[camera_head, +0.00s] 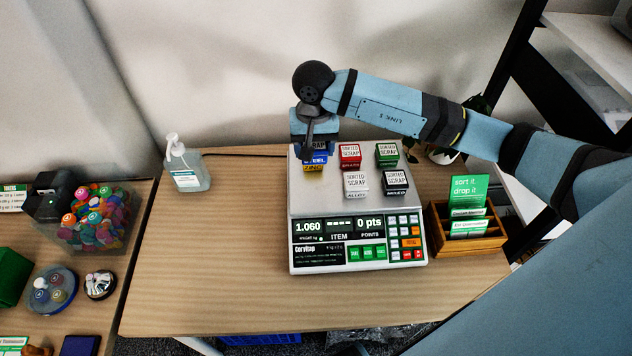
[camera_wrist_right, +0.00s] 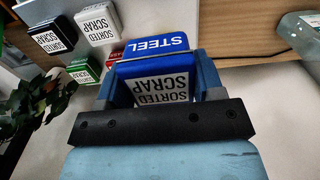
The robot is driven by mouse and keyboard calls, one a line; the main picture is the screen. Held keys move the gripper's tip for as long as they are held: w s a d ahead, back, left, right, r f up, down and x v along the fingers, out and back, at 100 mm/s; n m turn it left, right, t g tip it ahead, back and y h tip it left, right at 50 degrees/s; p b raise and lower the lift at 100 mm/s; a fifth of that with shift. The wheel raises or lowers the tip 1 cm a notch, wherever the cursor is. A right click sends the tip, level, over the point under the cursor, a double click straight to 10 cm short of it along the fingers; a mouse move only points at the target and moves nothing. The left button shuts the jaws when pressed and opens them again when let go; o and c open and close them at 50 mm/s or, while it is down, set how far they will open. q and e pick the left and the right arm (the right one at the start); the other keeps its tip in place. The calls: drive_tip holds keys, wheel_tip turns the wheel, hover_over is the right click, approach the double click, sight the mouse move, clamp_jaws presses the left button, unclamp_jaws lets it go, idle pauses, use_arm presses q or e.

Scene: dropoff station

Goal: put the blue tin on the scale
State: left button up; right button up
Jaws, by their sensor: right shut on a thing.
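The blue tin (camera_head: 316,162), marked STEEL, is at the back left corner of the scale's plate. My right gripper (camera_head: 315,145) comes down from above and is shut on it. In the right wrist view the blue tin (camera_wrist_right: 158,44) sits between the two fingers, its white label partly covered by the gripper. The scale (camera_head: 318,208) is grey and white, and its display reads 1.060. I cannot tell whether the tin's underside touches the plate. My left gripper is not in view.
On the plate are a red tin (camera_head: 350,154), a green tin (camera_head: 387,153), a white tin (camera_head: 355,183) and a black tin (camera_head: 396,182). A wooden card box (camera_head: 466,245) stands right of the scale. A pump bottle (camera_head: 186,168) stands left.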

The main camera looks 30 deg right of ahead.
hover_over(315, 192)
wheel_tip(315, 192, down, 8)
drive_tip(key=shift+p, duration=0.4)
wheel_tip(315, 192, down, 5)
drive_tip(key=shift+f, duration=0.15)
drive_tip(key=shift+f, duration=0.1)
drive_tip(key=shift+f, duration=0.1)
drive_tip(key=o, duration=1.1)
